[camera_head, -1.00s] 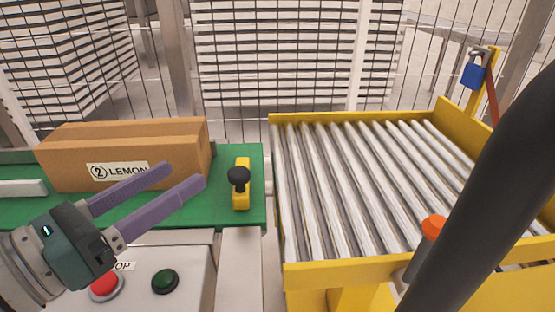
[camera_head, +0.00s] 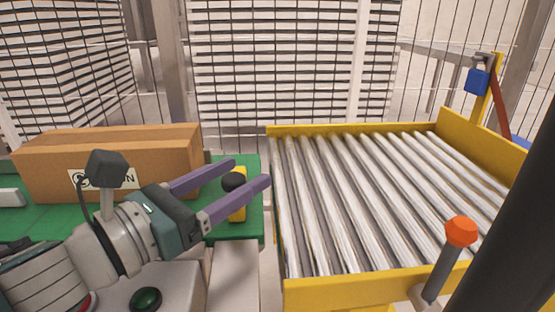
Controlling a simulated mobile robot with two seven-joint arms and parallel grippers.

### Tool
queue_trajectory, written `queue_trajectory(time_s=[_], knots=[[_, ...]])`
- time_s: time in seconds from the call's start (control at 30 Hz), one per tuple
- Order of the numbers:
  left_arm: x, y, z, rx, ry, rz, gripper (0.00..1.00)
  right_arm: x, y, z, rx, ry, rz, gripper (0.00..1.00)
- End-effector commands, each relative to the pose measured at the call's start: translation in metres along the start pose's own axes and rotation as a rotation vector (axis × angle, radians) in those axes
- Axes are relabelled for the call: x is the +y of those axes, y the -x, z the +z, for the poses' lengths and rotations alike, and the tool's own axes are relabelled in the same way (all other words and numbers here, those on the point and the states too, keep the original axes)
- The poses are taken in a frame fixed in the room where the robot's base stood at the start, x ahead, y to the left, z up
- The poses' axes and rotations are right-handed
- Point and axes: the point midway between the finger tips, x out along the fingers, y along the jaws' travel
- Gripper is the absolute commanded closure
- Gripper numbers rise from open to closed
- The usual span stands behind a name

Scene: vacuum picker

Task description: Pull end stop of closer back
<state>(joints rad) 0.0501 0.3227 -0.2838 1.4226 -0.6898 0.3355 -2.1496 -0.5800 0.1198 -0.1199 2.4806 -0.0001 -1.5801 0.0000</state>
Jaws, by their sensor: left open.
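The end stop appears to be the yellow block (camera_head: 238,211) with a black knob (camera_head: 233,181) on the right end of the green surface (camera_head: 225,226). My left gripper (camera_head: 249,171) is open, with two purple fingers pointing right. In the picture the knob lies between the fingers, and the nearer finger covers part of the yellow block. I cannot tell whether either finger touches it. My right gripper does not show.
A brown cardboard box (camera_head: 110,150) stands on the green surface behind my left gripper. A yellow-framed roller conveyor (camera_head: 345,290) lies right, with an orange-topped lever (camera_head: 461,231).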

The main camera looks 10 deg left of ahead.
Motion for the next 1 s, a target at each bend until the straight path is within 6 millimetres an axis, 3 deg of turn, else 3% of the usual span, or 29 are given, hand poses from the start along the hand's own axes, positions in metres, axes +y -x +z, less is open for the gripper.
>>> queue_trajectory(time_s=[0.23, 0.83, 1.0], knots=[[-0.0002, -0.0008, 0.0000, 0.000, 0.001, 0.000, 0.32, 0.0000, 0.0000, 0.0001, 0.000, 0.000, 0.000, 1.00], [-0.0002, -0.0005, 0.0000, 0.000, 0.001, 0.000, 0.99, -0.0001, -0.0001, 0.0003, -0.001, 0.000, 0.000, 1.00], [-0.0002, -0.0005, 0.0000, 0.000, 0.001, 0.000, 1.00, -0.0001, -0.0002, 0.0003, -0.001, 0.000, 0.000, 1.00]])
